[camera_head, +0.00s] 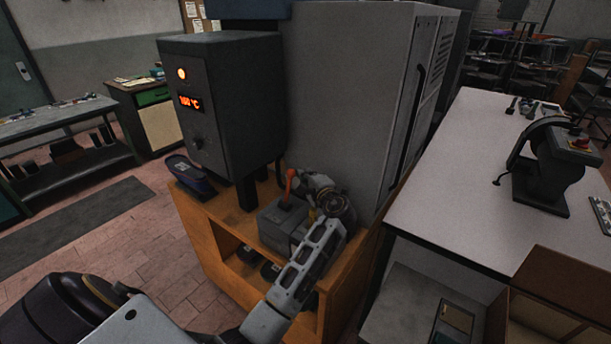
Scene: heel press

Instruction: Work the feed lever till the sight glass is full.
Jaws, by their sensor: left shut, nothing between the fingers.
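The feed lever (290,184) has an orange-red handle and rises from a grey box-shaped unit (279,222) on a wooden cabinet. It stands roughly upright. My left gripper (312,184) is just right of the lever, apart from it as far as I can tell, shut and empty. My left arm reaches over the cabinet's front and hides the right part of the unit. A small yellowish part (312,215) shows between the unit and my gripper; I cannot tell whether it is the sight glass, nor any level in it. My right gripper is out of view.
A dark control box (226,105) with an orange lamp and a lit temperature display stands behind left of the lever. A tall grey cabinet (345,95) rises close behind my gripper. A white table (450,190) with a black press (545,165) is at right.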

